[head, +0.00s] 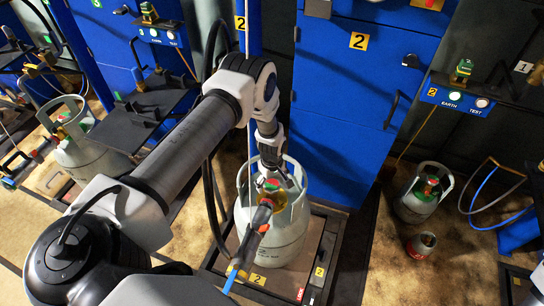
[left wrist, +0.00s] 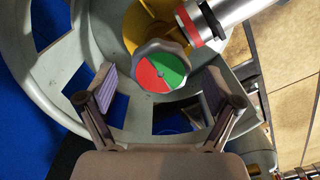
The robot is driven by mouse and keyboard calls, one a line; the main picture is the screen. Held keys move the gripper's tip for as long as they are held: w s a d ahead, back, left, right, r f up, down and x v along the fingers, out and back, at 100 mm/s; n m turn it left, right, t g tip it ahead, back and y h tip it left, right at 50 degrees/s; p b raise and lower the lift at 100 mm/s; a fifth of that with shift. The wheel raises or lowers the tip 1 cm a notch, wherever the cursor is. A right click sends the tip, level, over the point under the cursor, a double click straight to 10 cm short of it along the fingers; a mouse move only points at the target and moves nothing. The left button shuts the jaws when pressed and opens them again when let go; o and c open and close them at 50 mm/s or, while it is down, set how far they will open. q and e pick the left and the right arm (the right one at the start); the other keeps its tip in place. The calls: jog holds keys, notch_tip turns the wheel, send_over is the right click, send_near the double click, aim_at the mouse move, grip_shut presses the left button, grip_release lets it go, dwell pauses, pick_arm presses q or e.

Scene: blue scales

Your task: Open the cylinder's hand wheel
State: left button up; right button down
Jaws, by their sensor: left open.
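A grey gas cylinder (head: 272,240) stands upright on the scale (head: 317,255) in the head view. Its hand wheel (left wrist: 146,82), with red and green sectors on top, shows inside the cylinder's collar (left wrist: 40,75) in the left wrist view. A metal connector with a red ring (left wrist: 190,20) lies beside the wheel, in front of the yellow valve part (left wrist: 150,25). My left gripper (head: 273,172) points down into the collar from above. It is open, with its two fingers (left wrist: 155,88) on either side of the wheel and apparently not touching it. My right gripper does not show.
Blue cabinets (head: 340,100) stand close behind. Another cylinder (head: 78,145) is at left; a smaller one (head: 420,195) and a small can (head: 421,244) stand on the floor at right.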

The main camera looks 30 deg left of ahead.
aim_at(272, 185)
pick_arm(q)
notch_tip(272, 185, up, 12)
dwell(0.4)
jog(key=s+d+f+m+g, duration=0.2)
jog(key=s+d+f, duration=0.15)
jog(key=s, duration=0.65)
jog(key=s+d+f+m+g, duration=0.1)
jog(key=s+d+f, duration=0.25)
jog(key=s, duration=0.65)
jog(key=s+d+r+m+t, duration=0.1)
jog(key=s+r+m+t, duration=0.2)
jog(key=s+m, duration=0.5)
jog(key=shift+d+r+m, duration=0.3)
jog(key=shift+r+m, duration=0.05)
jog(key=shift+m, duration=0.45)
